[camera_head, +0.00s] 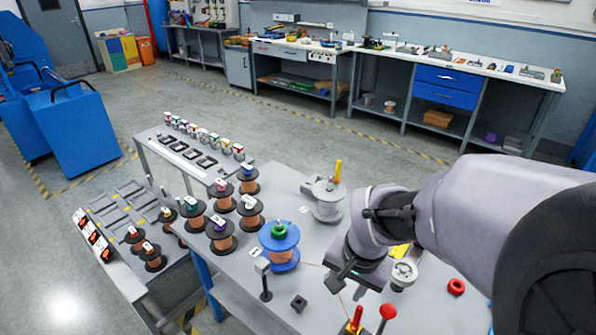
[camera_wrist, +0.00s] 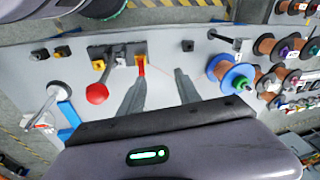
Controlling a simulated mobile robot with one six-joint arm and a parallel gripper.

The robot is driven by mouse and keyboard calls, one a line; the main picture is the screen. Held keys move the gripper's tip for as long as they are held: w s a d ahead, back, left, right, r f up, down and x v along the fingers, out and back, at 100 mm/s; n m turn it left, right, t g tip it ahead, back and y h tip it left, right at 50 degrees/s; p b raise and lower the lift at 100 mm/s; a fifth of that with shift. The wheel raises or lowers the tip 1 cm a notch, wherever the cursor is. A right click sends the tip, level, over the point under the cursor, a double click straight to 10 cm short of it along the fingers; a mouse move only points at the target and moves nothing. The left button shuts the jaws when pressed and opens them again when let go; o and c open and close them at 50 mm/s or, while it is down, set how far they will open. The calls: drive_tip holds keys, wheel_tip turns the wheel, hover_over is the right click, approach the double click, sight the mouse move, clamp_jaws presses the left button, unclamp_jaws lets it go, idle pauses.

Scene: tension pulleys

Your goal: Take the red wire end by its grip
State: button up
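The red wire end with its upright red grip (camera_head: 355,317) sits in a yellow-topped holder at the front edge of the bench in the head view. In the wrist view the red grip (camera_wrist: 142,69) is ahead of my gripper, near the left finger. A thin copper-coloured wire runs from it toward the blue-flanged spool (camera_head: 281,256), which is also in the wrist view (camera_wrist: 234,78). My gripper (camera_head: 346,283) is above the bench, behind the grip in the head view. In the wrist view my gripper (camera_wrist: 157,84) has its fingers spread, with only bare bench between them.
A red ball knob (camera_head: 388,311) stands close beside the grip; it also shows in the wrist view (camera_wrist: 97,93). A post (camera_head: 264,281) and a small dark block (camera_head: 299,303) stand to the left.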

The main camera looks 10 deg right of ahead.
sight(360, 308)
drive_tip(key=d+f+p, duration=0.1)
drive_tip(key=d+f, duration=0.1)
drive_tip(key=w+d+f+m+g+p, duration=0.1)
drive_tip(key=d+f+p, duration=0.1)
drive_tip(key=d+f+m+g+p, duration=0.1)
drive_tip(key=f+p, duration=0.1)
drive_tip(key=shift+w+d, duration=0.25)
drive_tip(key=shift+d, duration=0.15)
wheel_tip(360, 308, down, 10)
drive_tip(key=b, duration=0.8)
drive_tip(key=shift+a+r, duration=0.1)
drive_tip(key=shift+r, duration=0.2)
clamp_jaws()
idle(0.6)
